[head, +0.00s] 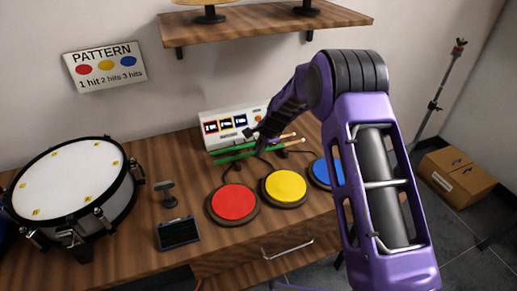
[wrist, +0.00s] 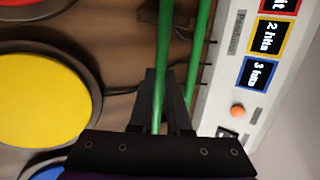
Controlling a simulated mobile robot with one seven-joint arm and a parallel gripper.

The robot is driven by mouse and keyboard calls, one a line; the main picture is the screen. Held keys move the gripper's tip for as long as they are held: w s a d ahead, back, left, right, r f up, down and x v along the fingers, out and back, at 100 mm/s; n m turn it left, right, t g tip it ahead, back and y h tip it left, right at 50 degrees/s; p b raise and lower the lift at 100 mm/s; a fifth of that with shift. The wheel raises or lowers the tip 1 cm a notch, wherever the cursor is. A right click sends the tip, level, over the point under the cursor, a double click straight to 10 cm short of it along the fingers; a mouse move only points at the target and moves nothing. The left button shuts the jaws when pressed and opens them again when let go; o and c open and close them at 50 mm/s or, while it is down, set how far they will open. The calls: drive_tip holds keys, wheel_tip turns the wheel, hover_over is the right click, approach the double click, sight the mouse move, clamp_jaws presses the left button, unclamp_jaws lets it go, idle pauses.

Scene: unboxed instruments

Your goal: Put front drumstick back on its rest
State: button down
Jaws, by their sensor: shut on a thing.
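Two green drumsticks with pale wooden ends lie side by side in front of a white panel box (head: 226,116). The front drumstick (head: 235,157) is nearer the coloured pads, and the rear drumstick (head: 230,148) is nearer the box. My gripper (head: 260,146) is at their middle. In the wrist view, my gripper (wrist: 162,108) is shut on the front drumstick (wrist: 165,50), which runs between its fingers. The rear drumstick (wrist: 200,45) passes just outside the right finger. Small dark pegs (wrist: 212,42) stick out from the box beside it. I cannot tell whether the front stick touches a rest.
Red (head: 234,202), yellow (head: 284,187) and blue (head: 322,172) pads stand in front of the sticks. A snare drum (head: 75,180) is at the left. A small dark device (head: 178,234) lies near the table's front edge. A shelf (head: 270,22) hangs above.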

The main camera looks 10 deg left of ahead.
drive_tip(key=shift+f, duration=0.15)
drive_tip(key=shift+f+b, duration=0.55)
drive_tip(key=shift+f, duration=0.15)
idle(0.3)
drive_tip(key=c, duration=0.8)
unclamp_jaws()
drive_tip(key=p+v, duration=0.2)
drive_tip(key=v, duration=1.5)
drive_tip(key=shift+r, duration=0.25)
drive_tip(key=shift+a+f, duration=0.1)
drive_tip(key=shift+f, duration=0.05)
